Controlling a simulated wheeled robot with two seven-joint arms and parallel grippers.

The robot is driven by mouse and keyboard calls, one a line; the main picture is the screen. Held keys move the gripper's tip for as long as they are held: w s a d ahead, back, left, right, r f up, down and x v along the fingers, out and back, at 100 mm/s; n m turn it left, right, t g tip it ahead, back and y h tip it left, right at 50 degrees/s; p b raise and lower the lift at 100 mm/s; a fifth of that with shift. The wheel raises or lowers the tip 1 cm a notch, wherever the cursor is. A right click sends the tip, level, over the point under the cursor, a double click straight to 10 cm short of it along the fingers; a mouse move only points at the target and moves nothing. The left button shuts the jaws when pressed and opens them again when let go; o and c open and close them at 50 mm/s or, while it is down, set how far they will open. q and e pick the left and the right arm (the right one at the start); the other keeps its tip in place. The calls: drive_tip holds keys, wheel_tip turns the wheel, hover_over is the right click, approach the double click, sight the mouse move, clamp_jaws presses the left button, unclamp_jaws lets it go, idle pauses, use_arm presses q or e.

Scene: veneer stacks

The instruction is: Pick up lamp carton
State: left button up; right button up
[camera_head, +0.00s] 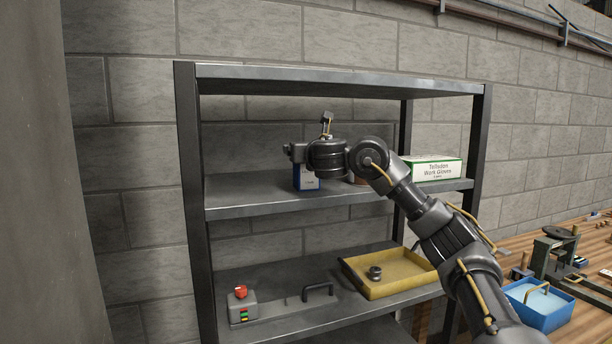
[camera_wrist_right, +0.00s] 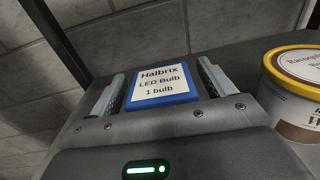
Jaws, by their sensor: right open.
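The lamp carton, a small blue box with a white label reading "Halbrix LED Bulb 1 bulb" (camera_wrist_right: 160,84), stands on the shelf rack's upper board. In the head view the carton (camera_head: 306,181) shows only partly behind my right gripper and wrist. My right gripper (camera_wrist_right: 160,88) is open in the right wrist view, with one finger on each side of the carton. A gap shows on each side; I cannot tell how deep the carton sits between the fingers. In the head view the fingers are hidden by the wrist. My left gripper is not in view.
A round tub with a yellow rim (camera_wrist_right: 292,90) stands right of the carton. A white and green glove box (camera_head: 432,169) is farther right on that shelf (camera_head: 250,196). Below are a yellow tray (camera_head: 392,288) and a grey box with a red button (camera_head: 241,304). A blue bin (camera_head: 540,306) sits right.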

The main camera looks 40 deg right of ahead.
drive_tip(key=shift+w+d, duration=0.25)
drive_tip(key=shift+w, duration=0.25)
drive_tip(key=shift+w+d, duration=0.1)
drive_tip(key=shift+r, duration=0.1)
drive_tip(key=shift+c, duration=0.5)
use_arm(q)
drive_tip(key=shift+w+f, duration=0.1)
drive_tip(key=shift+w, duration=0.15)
use_arm(e)
drive_tip(key=c, duration=1.2)
drive_tip(key=shift+r, duration=0.1)
